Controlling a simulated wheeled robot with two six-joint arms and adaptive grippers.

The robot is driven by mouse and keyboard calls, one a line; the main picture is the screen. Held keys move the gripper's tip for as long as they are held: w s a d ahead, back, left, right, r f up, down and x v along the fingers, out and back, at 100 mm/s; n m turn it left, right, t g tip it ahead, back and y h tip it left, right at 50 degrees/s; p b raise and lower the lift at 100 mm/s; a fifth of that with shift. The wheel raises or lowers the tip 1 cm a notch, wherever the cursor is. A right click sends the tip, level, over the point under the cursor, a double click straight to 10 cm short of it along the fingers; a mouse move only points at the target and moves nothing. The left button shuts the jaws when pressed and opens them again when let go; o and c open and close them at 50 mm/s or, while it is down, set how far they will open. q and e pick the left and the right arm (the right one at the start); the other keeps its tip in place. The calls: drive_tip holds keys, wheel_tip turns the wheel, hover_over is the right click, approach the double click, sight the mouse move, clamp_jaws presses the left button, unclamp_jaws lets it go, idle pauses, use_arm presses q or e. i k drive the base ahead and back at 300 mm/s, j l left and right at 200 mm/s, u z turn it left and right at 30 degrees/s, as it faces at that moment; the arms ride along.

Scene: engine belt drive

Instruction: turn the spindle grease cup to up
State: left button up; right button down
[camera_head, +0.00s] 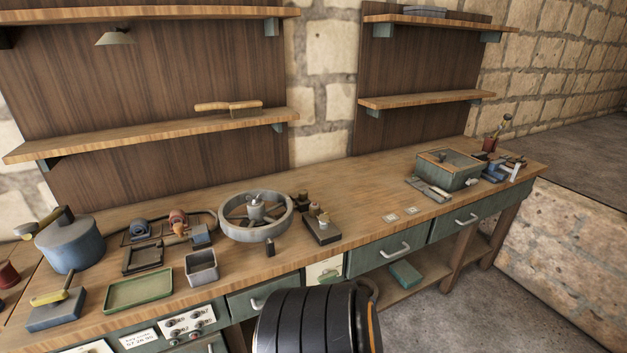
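A grey spoked wheel (255,218) lies flat on the wooden bench, left of the middle. A small pale cup-like fitting (256,203) stands at its hub. A dark block (322,230) beside the wheel on the right carries small knobs and a brass-coloured fitting. I cannot tell for sure which of these fittings is the spindle grease cup, nor read its setting. Neither of my grippers shows. A black ribbed cylinder at the bottom middle seems to be part of my own body and hides some of the bench front.
Left of the wheel are a grey open box (201,268), a green tray (139,291), and a blue-grey pot (70,244). A grey-green bin (448,169) stands at the right. The bench middle right of the dark block is mostly clear. Shelves (150,135) hang above.

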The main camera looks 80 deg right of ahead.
sight(303, 193)
drive_tip(key=z, duration=2.6)
drive_tip(key=i, duration=0.1)
